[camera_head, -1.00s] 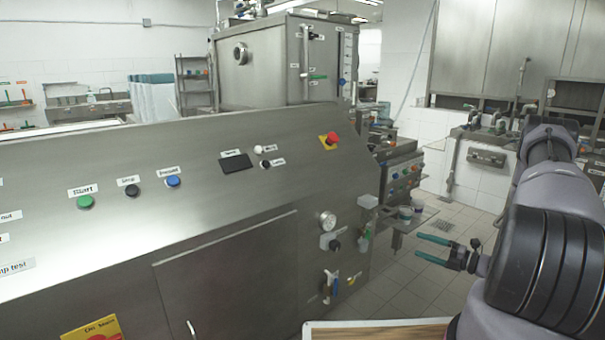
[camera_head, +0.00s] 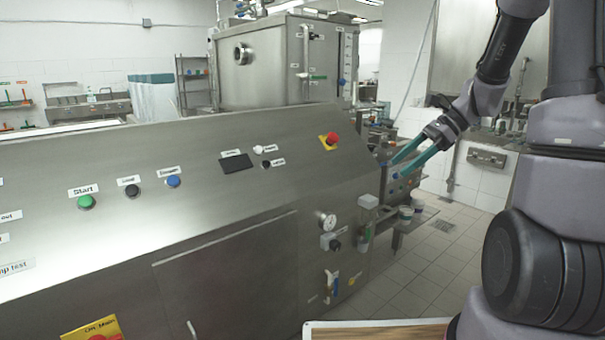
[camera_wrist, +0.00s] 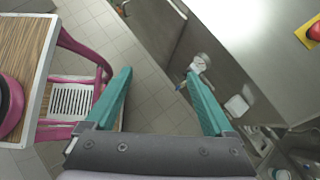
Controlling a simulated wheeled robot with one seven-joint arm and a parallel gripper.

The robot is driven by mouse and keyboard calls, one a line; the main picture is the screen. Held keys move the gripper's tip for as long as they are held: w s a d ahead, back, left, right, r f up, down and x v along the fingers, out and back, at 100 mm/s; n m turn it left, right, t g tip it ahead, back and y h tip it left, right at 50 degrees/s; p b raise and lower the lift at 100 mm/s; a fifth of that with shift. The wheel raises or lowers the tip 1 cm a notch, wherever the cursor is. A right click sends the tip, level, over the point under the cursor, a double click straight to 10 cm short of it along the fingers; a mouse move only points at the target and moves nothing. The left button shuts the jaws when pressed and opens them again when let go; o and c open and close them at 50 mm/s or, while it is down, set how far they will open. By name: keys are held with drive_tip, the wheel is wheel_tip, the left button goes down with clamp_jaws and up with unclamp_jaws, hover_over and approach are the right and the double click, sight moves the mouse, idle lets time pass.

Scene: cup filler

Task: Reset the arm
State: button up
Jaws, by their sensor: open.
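My gripper (camera_head: 407,162) has two teal fingers. It is open and empty. In the head view it is raised at the right, in front of the far end of the steel machine (camera_head: 240,255), with my arm bent above it. The wrist view also shows my gripper (camera_wrist: 155,95), its fingers spread wide with the tiled floor between and beyond them. No object is between the fingers.
The machine's panel carries a green start button (camera_head: 86,202) and a red emergency button (camera_head: 332,138). A pressure gauge (camera_head: 328,221) is on its lower side. Cups (camera_head: 405,213) stand on a small shelf. A wood-topped table (camera_head: 375,331) is in front; a pink chair (camera_wrist: 80,75) shows beside it.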

drive_tip(key=s+r+n+t+h, duration=0.6)
drive_tip(key=s+r+n+h, duration=0.1)
drive_tip(key=s+r+n, duration=0.7)
drive_tip(key=shift+s+a+t, duration=0.25)
drive_tip(key=shift+s+t, duration=0.15)
drive_tip(key=shift+s, duration=0.55)
drive_tip(key=shift+r, duration=0.1)
